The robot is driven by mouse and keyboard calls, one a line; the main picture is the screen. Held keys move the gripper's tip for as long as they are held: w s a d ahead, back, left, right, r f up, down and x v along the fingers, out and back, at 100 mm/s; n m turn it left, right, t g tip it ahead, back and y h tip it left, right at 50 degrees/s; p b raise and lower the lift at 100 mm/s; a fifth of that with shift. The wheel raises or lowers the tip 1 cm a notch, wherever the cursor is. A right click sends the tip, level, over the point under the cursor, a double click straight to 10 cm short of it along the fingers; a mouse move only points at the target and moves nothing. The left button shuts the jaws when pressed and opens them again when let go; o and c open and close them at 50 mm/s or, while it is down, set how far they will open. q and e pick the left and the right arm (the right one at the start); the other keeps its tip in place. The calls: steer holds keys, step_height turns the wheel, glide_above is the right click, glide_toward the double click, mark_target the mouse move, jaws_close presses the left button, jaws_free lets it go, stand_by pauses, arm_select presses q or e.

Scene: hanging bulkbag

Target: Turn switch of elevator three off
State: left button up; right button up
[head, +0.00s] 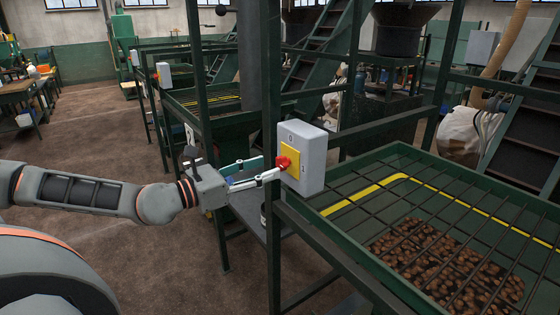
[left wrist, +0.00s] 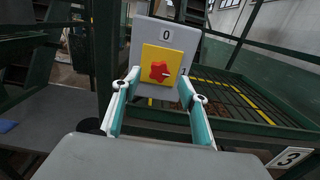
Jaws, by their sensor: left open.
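The grey switch box (head: 315,150) is fixed to a dark green post in the head view. Its yellow plate (head: 291,150) carries a red knob (head: 283,162). In the left wrist view the red knob (left wrist: 159,71) sits on the yellow plate (left wrist: 150,53), with a 0 above and a 1 to the right. A small pale mark on the knob seems to point right, towards the 1. My left gripper (head: 272,169) is open and empty, its fingertips close in front of the knob. In the left wrist view the fingers lie to either side below it; contact cannot be told. My right gripper is not in view.
A plate with a 3 (left wrist: 290,158) shows at lower right in the left wrist view. A green grated hopper (head: 440,190) with brown contents stands right of the post. Similar stations with switch boxes (head: 163,75) stand behind. The brown floor at left is open.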

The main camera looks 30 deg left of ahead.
mark_target(279, 164)
arm_select(q)
steer(key=p+x, duration=0.1)
steer(key=x, duration=0.2)
steer(key=shift+r+p, duration=0.15)
steer(key=shift+p, duration=0.15)
steer(key=shift+w+d+p, duration=0.25)
steer(key=shift+w+p, duration=0.2)
steer(key=shift+w, duration=0.2)
steer(key=shift+w+d, duration=0.2)
steer(key=shift+w, duration=0.15)
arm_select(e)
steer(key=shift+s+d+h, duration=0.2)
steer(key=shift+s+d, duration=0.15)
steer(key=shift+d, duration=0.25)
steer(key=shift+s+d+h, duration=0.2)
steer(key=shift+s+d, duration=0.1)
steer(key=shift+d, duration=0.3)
arm_select(q)
steer(key=c, duration=1.1)
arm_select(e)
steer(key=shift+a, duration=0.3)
